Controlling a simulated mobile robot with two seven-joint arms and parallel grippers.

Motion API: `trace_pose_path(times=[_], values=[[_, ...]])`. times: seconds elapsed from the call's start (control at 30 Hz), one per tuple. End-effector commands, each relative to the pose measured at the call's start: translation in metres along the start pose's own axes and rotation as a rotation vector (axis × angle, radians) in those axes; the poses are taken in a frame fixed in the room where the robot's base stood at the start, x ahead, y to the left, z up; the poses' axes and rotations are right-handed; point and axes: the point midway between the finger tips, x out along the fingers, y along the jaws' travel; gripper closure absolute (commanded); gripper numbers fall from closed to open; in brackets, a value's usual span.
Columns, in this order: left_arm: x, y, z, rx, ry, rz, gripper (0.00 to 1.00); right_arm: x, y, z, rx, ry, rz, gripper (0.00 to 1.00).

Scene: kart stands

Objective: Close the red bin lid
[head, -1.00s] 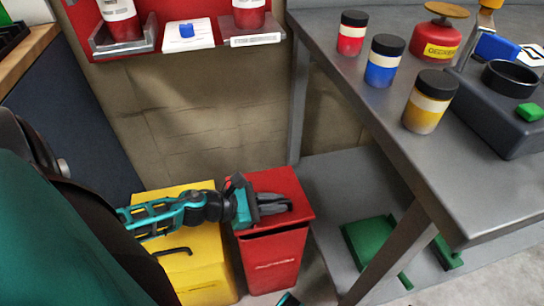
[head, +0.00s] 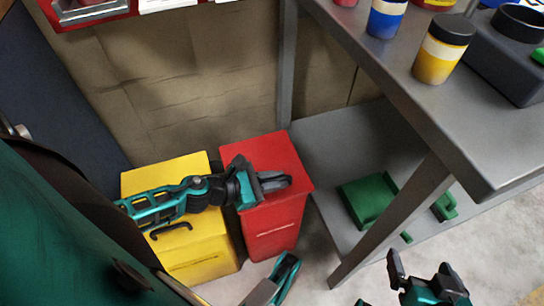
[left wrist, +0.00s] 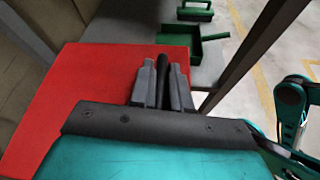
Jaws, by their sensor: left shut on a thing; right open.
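The red bin (head: 275,230) stands on the floor beside the yellow bin. Its red lid (head: 262,150) lies over its top and looks about level; I cannot tell whether a thin gap is left under it. The lid also fills the left of the left wrist view (left wrist: 75,95). My left gripper (head: 288,181) is over the lid, its fingers shut on a black handle (left wrist: 162,75), which shows between the fingertips in the left wrist view. The fingers hide most of the handle in the head view. My right gripper (head: 423,277) is open and empty, low at the right.
A yellow bin (head: 205,240) with a black handle stands left of the red bin. A grey table (head: 470,140) with jars is at the right. Its lower shelf (head: 330,150) carries green trays (head: 367,200). A wall stands behind the bins. Some floor is clear in front.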

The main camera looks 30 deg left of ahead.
Motion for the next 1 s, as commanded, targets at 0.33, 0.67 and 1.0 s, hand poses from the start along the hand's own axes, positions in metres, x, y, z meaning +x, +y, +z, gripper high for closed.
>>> trace_pose_path(times=[0.33, 0.67, 1.0], values=[[0.000, -0.003, -0.004, -0.003, 0.006, -0.005, 0.79, 0.000, 0.003, 0.000, -0.003, 0.002, 0.005, 0.00], [0.000, -0.002, -0.002, -0.002, 0.003, -0.003, 0.77, 0.000, 0.003, -0.001, -0.003, 0.005, 0.005, 0.00], [-0.017, -0.002, -0.002, -0.004, 0.004, -0.002, 0.77, -0.001, 0.003, -0.002, -0.003, 0.005, 0.005, 0.00]])
